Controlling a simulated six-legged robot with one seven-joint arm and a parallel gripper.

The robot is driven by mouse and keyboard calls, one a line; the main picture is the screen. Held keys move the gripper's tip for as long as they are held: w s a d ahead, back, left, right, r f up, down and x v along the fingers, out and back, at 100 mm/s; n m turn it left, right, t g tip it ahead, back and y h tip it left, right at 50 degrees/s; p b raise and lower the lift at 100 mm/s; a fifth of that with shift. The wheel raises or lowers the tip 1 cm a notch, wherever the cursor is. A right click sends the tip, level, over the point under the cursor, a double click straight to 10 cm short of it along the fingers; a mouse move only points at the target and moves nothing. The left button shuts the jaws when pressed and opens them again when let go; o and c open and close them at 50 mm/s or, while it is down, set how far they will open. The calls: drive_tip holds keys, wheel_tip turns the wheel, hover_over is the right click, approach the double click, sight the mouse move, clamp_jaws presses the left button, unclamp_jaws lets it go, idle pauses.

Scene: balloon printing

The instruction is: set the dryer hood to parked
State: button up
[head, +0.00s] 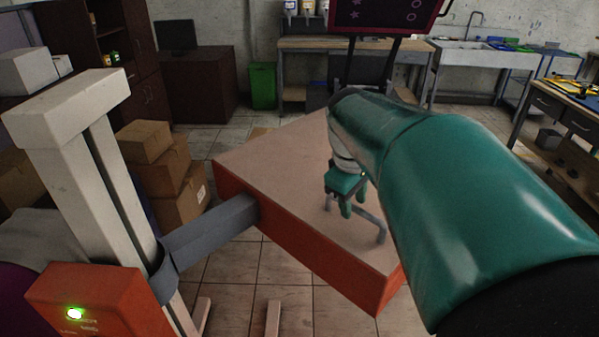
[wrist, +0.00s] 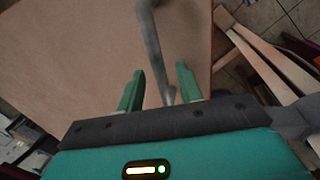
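The dryer hood (head: 270,165) is a wide, flat box with an orange-red rim and a pale pinkish top, held by a grey arm (head: 212,232) from a white column (head: 100,165). A bent grey handle bar (head: 372,222) stands on its near right part. My gripper (head: 352,208) is over the hood beside this bar, fingers pointing down. In the wrist view my gripper (wrist: 158,69) has its two green fingers wide apart. The bar (wrist: 153,45) runs into the gap between them, with space on both sides. I cannot tell its exact depth between the fingertips.
An orange control box (head: 100,300) with a green light is at the lower left. Cardboard boxes (head: 165,170) are stacked behind the column. A dark screen on a stand (head: 385,15) is beyond the hood. Tiled floor (head: 245,110) is free behind the hood.

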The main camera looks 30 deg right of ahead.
clamp_jaws()
